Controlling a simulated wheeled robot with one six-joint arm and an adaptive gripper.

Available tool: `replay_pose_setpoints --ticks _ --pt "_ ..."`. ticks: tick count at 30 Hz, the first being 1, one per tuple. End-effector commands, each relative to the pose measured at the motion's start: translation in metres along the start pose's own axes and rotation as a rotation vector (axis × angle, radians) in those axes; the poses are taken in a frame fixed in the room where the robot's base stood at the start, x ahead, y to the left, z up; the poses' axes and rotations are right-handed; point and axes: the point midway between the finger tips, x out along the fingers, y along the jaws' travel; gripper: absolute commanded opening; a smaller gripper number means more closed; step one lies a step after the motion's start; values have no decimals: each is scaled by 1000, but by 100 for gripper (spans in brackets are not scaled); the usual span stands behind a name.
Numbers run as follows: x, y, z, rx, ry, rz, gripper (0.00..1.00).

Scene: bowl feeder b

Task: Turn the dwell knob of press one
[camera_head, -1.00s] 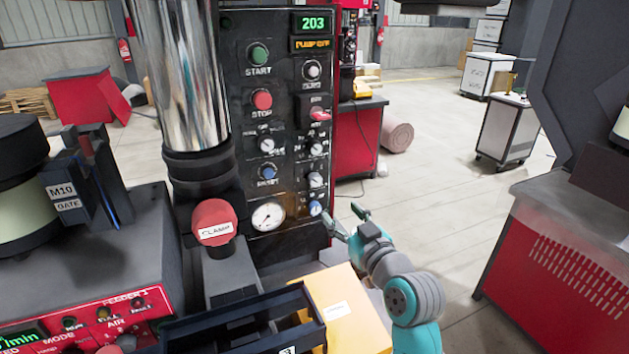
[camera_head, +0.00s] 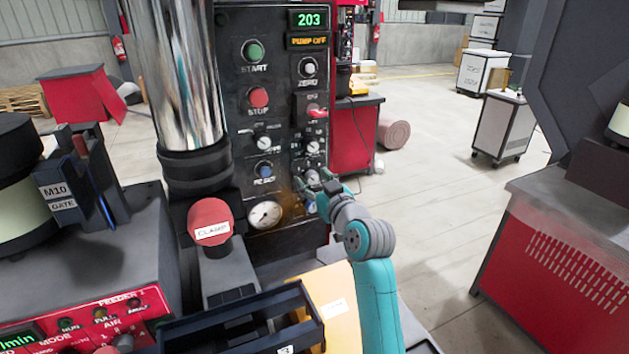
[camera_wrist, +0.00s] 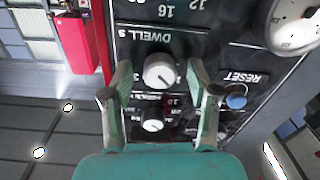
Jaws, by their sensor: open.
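The dwell knob, a round light grey knob (camera_wrist: 158,72), sits on the black press panel (camera_wrist: 215,30), with "DWELL s" lettering beside it in the upside-down wrist view. My gripper (camera_wrist: 160,76) is open, one finger on each side of the knob, with visible gaps between fingers and knob. I cannot tell how deep the fingertips reach. In the head view my gripper (camera_head: 312,182) is at the panel's lower right and partly hides the knob there. The knob carries a dark pointer line.
A smaller knob (camera_wrist: 152,122) lies between the fingers, nearer the palm. The blue reset knob (camera_wrist: 237,97) is close to one finger. A pressure gauge (camera_head: 264,215) is at the panel's lower left. A yellow box (camera_head: 340,300) and black tray (camera_head: 240,318) stand below.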

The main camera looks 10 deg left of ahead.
Motion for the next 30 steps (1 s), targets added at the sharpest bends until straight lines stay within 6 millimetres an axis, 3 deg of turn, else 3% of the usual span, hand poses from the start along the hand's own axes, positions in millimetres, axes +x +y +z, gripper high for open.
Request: replay_pose_setpoints --ticks 9,16,17,30 --pt "2 0 0 -1 0 0 60" --pt "2 0 0 -1 0 0 2" --pt "2 0 0 -1 0 0 0" --pt "2 0 0 87 3 1 0"
